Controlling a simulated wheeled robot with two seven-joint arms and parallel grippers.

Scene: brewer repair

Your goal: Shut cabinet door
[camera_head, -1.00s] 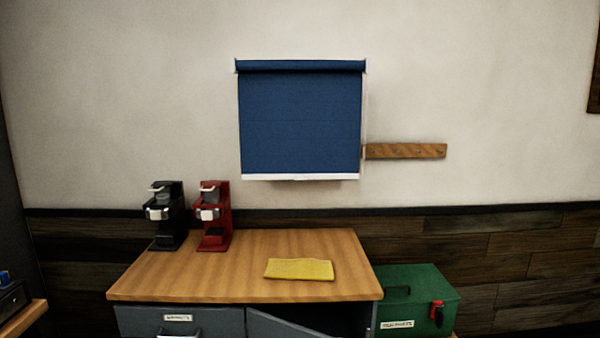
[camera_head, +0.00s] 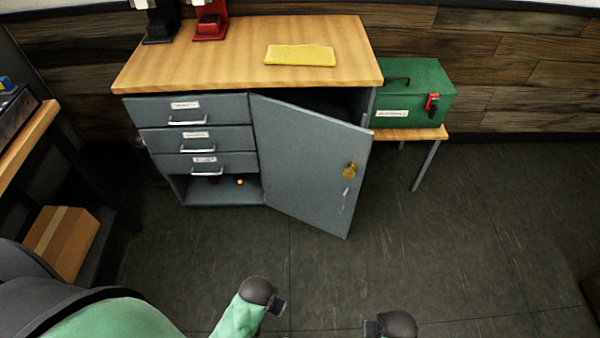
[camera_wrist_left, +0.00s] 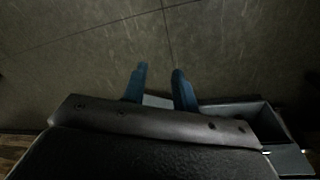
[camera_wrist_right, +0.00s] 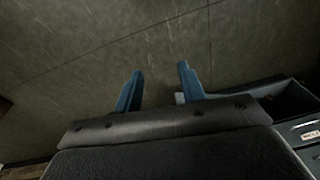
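The grey cabinet door (camera_head: 305,160) stands ajar in the head view. Its left edge is at the drawers and its right edge is swung out toward me. It carries a small bar handle (camera_head: 345,198) and a yellow fitting (camera_head: 350,170). A dark gap shows above the door. My left gripper (camera_wrist_left: 160,78) is open over the floor, its two blue fingers apart. My right gripper (camera_wrist_right: 158,80) is also open, fingers apart, with floor beyond. In the head view both wrists are low in front, apart from the door; the fingers are not clear there.
The cabinet has a wooden top (camera_head: 200,62) with a yellow cloth (camera_head: 300,55) and two coffee machines. Drawers (camera_head: 190,140) and an open lower compartment (camera_head: 225,190) are left of the door. A green toolbox (camera_head: 425,90) stands on a low bench at right. Floor (camera_head: 450,240) is clear.

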